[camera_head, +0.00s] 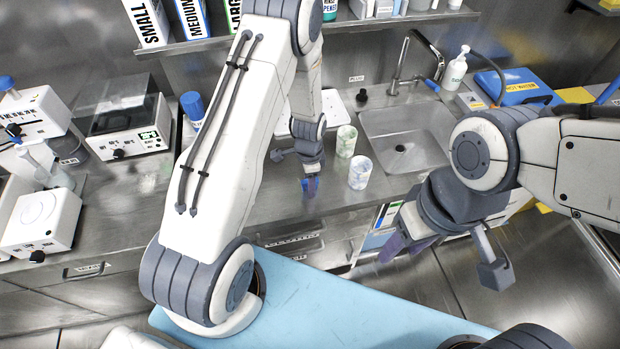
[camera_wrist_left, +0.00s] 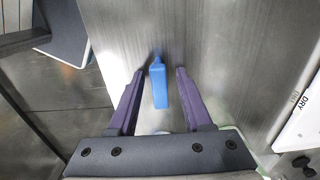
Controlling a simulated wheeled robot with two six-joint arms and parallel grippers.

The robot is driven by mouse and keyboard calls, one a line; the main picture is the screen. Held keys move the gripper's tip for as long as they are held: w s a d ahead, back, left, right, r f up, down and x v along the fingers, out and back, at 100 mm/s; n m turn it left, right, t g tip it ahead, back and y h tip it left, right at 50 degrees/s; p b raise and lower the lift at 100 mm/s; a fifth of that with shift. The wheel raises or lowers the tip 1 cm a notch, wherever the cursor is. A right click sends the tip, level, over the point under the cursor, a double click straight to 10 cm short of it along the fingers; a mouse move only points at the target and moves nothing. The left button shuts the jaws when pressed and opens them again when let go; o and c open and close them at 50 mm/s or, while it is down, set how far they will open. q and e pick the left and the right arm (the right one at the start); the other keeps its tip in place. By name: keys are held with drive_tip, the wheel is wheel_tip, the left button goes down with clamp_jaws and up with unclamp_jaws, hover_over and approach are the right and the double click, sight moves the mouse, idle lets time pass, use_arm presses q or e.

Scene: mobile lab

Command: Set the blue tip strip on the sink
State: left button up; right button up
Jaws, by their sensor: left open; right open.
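The blue tip strip (camera_wrist_left: 159,86) lies on the steel counter in the left wrist view, its narrow end pointing up the picture. My left gripper (camera_wrist_left: 161,72) is open, with its purple fingers on either side of the strip and a gap on each side. In the head view, my left gripper (camera_head: 311,186) points down at the counter's front part, and only a bit of blue (camera_head: 304,184) shows beside its fingers. The sink (camera_head: 422,132) is a steel basin to the right, with its drain visible. My right gripper (camera_head: 398,246) is open in front of the counter, away from the strip.
Two cups, a greenish one (camera_head: 346,141) and a marbled one (camera_head: 360,172), stand between my left gripper and the sink. A faucet (camera_head: 396,80) rises behind the basin. A soap bottle (camera_head: 455,70) and a blue hot plate box (camera_head: 518,86) stand right of it.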

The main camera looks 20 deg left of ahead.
use_arm(q)
wheel_tip(320, 180, up, 12)
drive_tip(key=b, duration=0.2)
drive_tip(key=s+d+r+n, duration=0.2)
drive_tip(key=s+d+r, duration=0.8)
drive_tip(key=s+d, duration=0.15)
drive_tip(key=s+d+r+n+h, duration=0.1)
drive_tip(key=s+r, duration=0.3)
drive_tip(key=s, duration=0.8)
drive_tip(key=shift+s+d+n, duration=0.2)
drive_tip(key=shift+d+n, duration=0.3)
drive_tip(key=shift+d, duration=0.35)
